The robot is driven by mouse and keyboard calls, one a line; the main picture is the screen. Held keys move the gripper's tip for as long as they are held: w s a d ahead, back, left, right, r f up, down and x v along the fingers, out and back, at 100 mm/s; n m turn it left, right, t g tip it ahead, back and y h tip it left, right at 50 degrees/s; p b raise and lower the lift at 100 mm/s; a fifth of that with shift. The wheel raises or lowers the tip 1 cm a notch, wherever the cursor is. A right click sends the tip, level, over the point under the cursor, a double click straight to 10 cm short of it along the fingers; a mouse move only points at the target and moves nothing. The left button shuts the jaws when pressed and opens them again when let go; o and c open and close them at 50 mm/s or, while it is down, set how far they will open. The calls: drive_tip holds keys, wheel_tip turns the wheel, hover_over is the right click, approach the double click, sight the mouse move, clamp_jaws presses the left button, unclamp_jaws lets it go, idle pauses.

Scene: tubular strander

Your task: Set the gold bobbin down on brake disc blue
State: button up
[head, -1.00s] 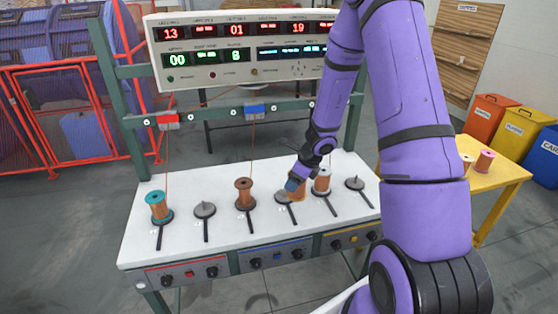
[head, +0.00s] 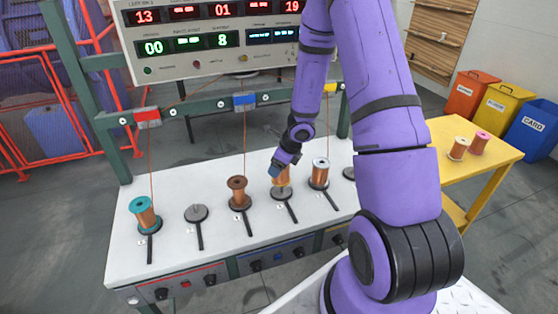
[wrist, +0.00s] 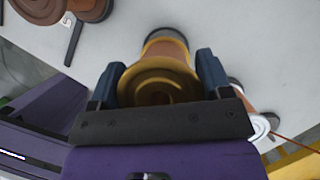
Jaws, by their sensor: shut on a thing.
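The gold bobbin (head: 282,177) is upright in my gripper (head: 276,170), whose two blue fingers sit on either side of it. The wrist view shows the bobbin's gold flange (wrist: 158,84) between the fingers. Directly below is a grey brake disc (head: 285,194), in line with the blue-edged front panel (head: 277,257). The bobbin hides part of this disc; a dark rim shows at its far end in the wrist view (wrist: 166,35). I cannot tell whether bobbin and disc touch.
A brown bobbin (head: 237,191) stands left of the gold one, a white-topped copper bobbin (head: 319,173) close on its right. An empty disc (head: 196,213) and a teal bobbin (head: 144,213) are farther left. A yellow table (head: 490,150) holds two more bobbins.

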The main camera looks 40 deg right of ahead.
drive_tip(key=shift+f, duration=2.15)
drive_tip(key=o, duration=1.5)
drive_tip(key=shift+c, duration=0.2)
drive_tip(key=v, duration=1)
drive_tip(key=shift+s+r, duration=0.2)
drive_tip(key=shift+r, duration=0.15)
drive_tip(key=shift+d, duration=0.1)
